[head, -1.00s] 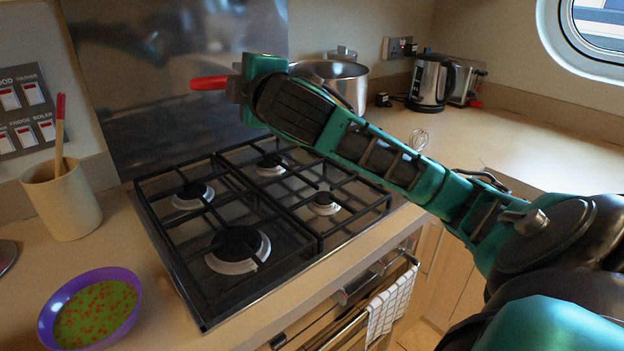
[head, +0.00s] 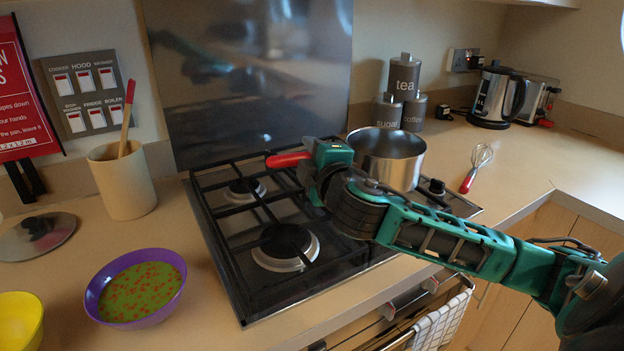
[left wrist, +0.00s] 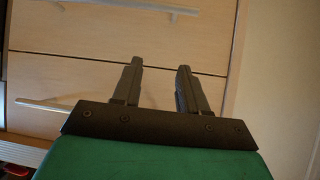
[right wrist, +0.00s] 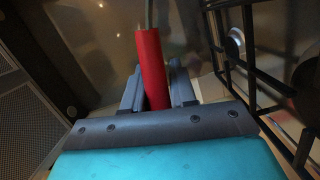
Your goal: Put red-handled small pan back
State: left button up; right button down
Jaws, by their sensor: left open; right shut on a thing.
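The red-handled small pan (head: 388,160) is a steel pot over the back right part of the gas hob (head: 240,290). Its red handle (head: 287,159) points left. My right gripper (head: 318,158) is shut on the handle, which shows between the fingers in the right wrist view (right wrist: 151,75). The pan looks upright; I cannot tell whether it touches the hob grate. My left gripper (left wrist: 157,88) is open and empty, in front of wooden drawers, and is outside the head view.
Tea, sugar and coffee canisters (head: 402,80) stand close behind the pan. A whisk (head: 478,165) lies to its right, with a kettle (head: 497,95) farther back. A purple bowl of green food (head: 137,288), utensil pot (head: 123,182) and lid (head: 36,237) are left of the hob.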

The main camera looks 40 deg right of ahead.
notch_tip(320, 180, down, 4)
jog(key=shift+f+b, duration=0.1)
jog(key=shift+b, duration=0.35)
jog(key=shift+f+b, duration=0.3)
jog(key=c, duration=0.9)
grip_release()
jog(key=shift+f, duration=0.1)
jog(key=p+v, duration=0.2)
jog(key=v, duration=1)
jog(key=shift+r, duration=0.4)
